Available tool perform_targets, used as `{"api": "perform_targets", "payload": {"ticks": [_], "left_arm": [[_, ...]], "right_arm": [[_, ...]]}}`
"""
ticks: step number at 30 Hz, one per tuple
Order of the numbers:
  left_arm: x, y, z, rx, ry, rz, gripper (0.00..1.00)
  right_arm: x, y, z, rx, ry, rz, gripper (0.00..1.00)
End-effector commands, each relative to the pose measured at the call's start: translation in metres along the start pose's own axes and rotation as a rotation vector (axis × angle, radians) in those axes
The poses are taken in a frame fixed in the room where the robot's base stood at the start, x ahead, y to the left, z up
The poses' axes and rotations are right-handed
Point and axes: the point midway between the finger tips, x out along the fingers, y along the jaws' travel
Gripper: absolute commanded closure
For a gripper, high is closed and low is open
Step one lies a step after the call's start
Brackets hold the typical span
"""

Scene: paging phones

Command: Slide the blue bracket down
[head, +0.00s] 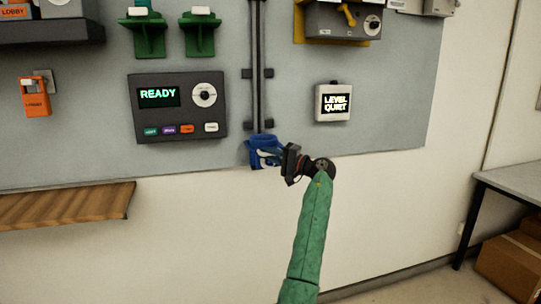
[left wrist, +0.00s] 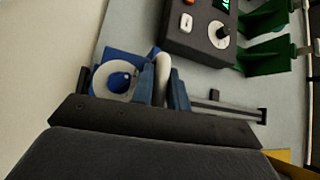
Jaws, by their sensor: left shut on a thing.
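The blue bracket (head: 262,141) is at the lower end of the dark vertical rail (head: 258,75), near the bottom edge of the grey wall panel. My left gripper (head: 278,157) reaches up to it from the lower right and is shut on it. In the left wrist view the blue bracket (left wrist: 124,57) is close up at the jaws, with a white ring around a blue centre and a white curved piece beside it. The jaws partly hide the bracket. My right gripper is not in view.
A dark box reading READY (head: 180,107) is left of the rail. A small box reading LEVEL QUIET (head: 333,102) is to its right. A wooden shelf (head: 75,209) juts out at lower left. A grey table (head: 514,180) and cardboard boxes (head: 512,265) stand at right.

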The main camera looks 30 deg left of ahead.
Motion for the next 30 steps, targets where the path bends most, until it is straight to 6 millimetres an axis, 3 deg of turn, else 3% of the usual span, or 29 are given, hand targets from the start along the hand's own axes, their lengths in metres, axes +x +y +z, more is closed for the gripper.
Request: {"api": "perform_targets", "payload": {"ticks": [2, 3, 4, 16, 24, 30], "left_arm": [[-0.001, 0.007, 0.002, 0.007, -0.003, 0.005, 1.0], [-0.001, 0.008, 0.002, 0.007, -0.003, 0.005, 0.82], [-0.001, 0.008, 0.002, 0.007, -0.003, 0.006, 0.77], [-0.008, 0.007, 0.001, 0.005, -0.001, 0.004, 0.77], [-0.048, 0.007, 0.001, 0.005, 0.0, 0.005, 0.77], [-0.072, 0.006, 0.001, 0.005, -0.002, 0.004, 0.77]], "right_arm": [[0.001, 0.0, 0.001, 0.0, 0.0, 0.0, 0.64], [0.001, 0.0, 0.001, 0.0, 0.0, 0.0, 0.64], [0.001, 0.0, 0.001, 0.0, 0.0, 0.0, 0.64], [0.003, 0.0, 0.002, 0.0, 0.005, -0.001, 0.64], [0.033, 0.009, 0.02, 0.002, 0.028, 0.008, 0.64], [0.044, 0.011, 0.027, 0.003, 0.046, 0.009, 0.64]]}}
